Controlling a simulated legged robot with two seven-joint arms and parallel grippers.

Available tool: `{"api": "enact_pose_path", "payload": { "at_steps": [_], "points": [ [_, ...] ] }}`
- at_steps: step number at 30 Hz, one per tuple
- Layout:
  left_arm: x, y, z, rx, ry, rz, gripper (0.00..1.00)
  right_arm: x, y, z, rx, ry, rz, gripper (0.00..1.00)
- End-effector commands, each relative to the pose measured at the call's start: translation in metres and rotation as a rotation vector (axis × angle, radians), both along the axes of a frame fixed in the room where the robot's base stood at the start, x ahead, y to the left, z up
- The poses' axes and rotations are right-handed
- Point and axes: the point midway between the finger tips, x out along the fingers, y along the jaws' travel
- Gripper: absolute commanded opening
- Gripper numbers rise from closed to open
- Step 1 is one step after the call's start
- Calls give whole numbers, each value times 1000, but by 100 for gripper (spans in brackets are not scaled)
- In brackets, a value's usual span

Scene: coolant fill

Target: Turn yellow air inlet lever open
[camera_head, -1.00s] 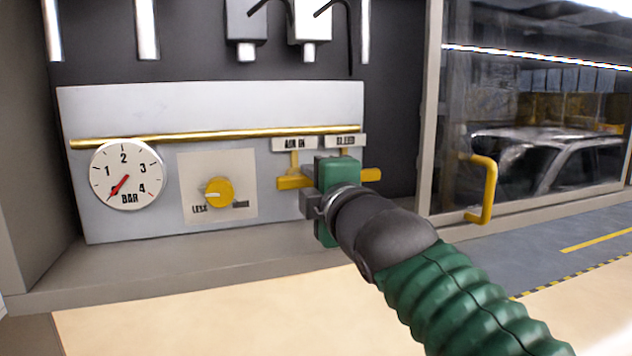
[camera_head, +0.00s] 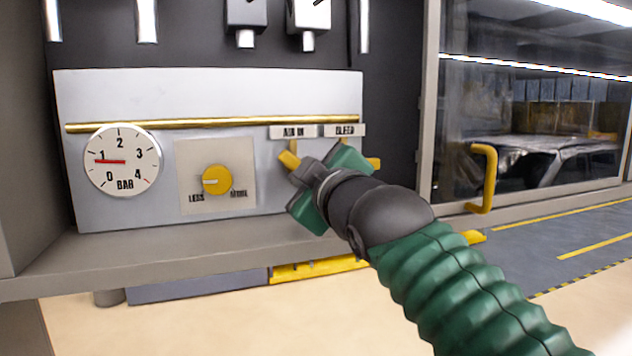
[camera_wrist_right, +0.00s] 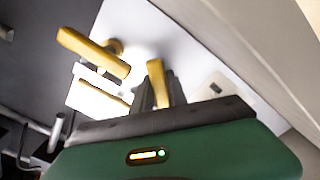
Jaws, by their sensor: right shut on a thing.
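The yellow air inlet lever (camera_head: 289,159) sits under the AIR IN sign (camera_head: 293,131). It is tilted, its upper left end showing past my right gripper (camera_head: 308,172). My right gripper is shut on this lever, and its green and grey body is rolled to a slant, hiding the lever's rest. In the right wrist view the held lever (camera_wrist_right: 158,82) stands between the dark fingers. A second yellow lever, under BLEED (camera_head: 345,130), shows only its end (camera_head: 374,163) behind my gripper; it is clear of the fingers in the wrist view (camera_wrist_right: 92,52). My left gripper is not in view.
The pressure gauge (camera_head: 122,161) reads just below 1 bar. A yellow LESS/MORE knob (camera_head: 217,180) is on the panel left of my gripper. A brass pipe (camera_head: 210,124) runs above. A glazed door with a yellow handle (camera_head: 487,178) is at right.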

Motion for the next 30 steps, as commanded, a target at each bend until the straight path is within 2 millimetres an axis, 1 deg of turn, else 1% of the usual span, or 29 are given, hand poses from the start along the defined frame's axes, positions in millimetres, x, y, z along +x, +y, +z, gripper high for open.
{"api": "enact_pose_path", "payload": {
  "at_steps": [1, 18, 24, 30],
  "points": [
    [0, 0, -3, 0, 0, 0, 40, -3, 3, 6, 49, -4, 8, 0],
    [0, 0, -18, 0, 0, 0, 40, -4, -3, 8, 552, 157, 4, 0],
    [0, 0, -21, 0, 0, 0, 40, -4, -4, 8, 686, 201, 3, 0],
    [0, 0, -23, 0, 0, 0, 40, -4, -4, 9, 773, 229, 3, 0]
  ]
}}
